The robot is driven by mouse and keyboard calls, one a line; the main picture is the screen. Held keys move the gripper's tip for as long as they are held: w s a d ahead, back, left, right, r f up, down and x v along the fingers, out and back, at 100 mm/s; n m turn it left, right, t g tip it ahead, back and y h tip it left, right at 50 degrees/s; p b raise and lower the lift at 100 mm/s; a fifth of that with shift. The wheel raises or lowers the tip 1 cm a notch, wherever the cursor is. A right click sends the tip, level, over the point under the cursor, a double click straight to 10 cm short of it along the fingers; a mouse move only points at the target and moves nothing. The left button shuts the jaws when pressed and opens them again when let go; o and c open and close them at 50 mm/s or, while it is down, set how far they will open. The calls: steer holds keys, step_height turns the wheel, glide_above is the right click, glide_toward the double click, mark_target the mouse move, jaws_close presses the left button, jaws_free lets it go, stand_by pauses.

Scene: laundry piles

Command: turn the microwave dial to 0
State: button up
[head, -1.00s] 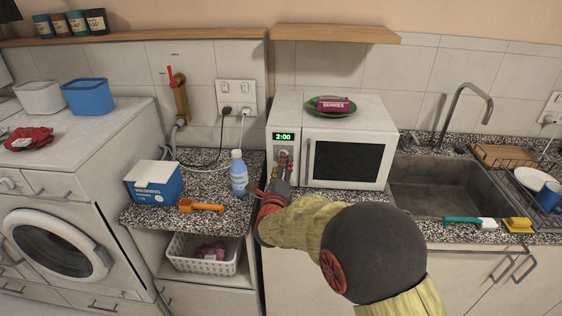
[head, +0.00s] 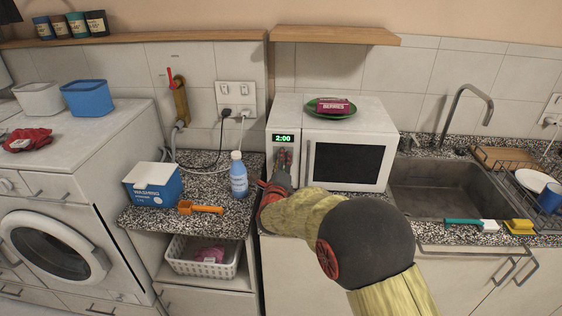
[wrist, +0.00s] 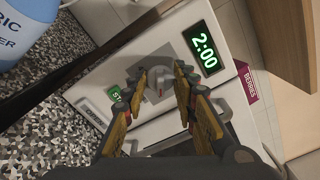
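The white microwave (head: 394,135) stands on the counter with its door shut. Its green display (head: 283,138) reads 2:00, and the display also shows in the wrist view (wrist: 205,47). The dial (wrist: 158,89), a round grey knob with a red mark, sits on the panel below the display. My gripper (wrist: 160,76) is open, with one finger on each side of the dial; gaps show between fingers and knob. In the head view my gripper (head: 284,156) is in front of the panel and hides the dial. I cannot tell how far the fingertips are from the panel.
The sink (head: 432,187) is right. A shelf (head: 335,37) hangs above.

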steer(key=c, duration=0.6)
steer(key=shift+n, duration=0.3)
steer(key=n+p, duration=0.1)
steer(key=n, duration=0.6)
steer(key=n+p, duration=0.1)
steer(key=n, duration=0.7)
steer(key=n+p, duration=0.2)
steer(key=n, duration=0.6)
steer(key=shift+d+f, duration=0.2)
steer(key=shift+f, duration=0.2)
steer(key=shift+n, duration=0.3)
steer(key=o, duration=1.1)
